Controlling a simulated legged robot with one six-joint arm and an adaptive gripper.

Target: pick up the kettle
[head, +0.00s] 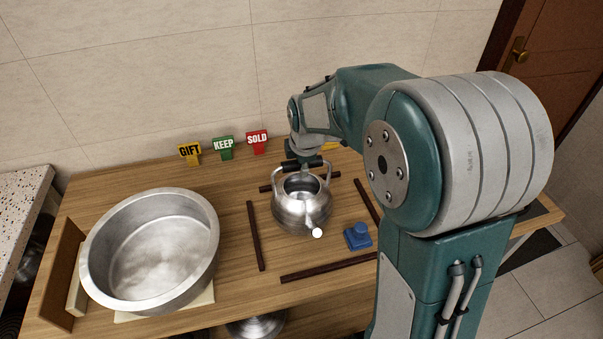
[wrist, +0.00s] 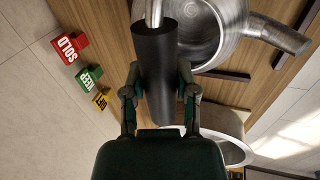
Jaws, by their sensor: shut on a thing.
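The kettle (head: 301,213) is a round silver metal pot with an open top. It is upright among dark strips on the wooden table, its pale-tipped spout pointing to the front. I cannot tell whether its base touches the table. In the wrist view its body (wrist: 215,30) is at the top right and its dark cylindrical handle grip (wrist: 155,50) lies between my fingers. My gripper (wrist: 158,88) is shut on that handle grip. In the head view my gripper (head: 303,163) is above the kettle, partly hidden by my arm.
A large metal basin (head: 150,250) stands at the left of the table. GIFT (head: 190,152), KEEP (head: 223,147) and SOLD (head: 257,141) signs stand along the back. Dark strips (head: 255,236) surround the kettle. A small blue object (head: 358,236) sits right of it.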

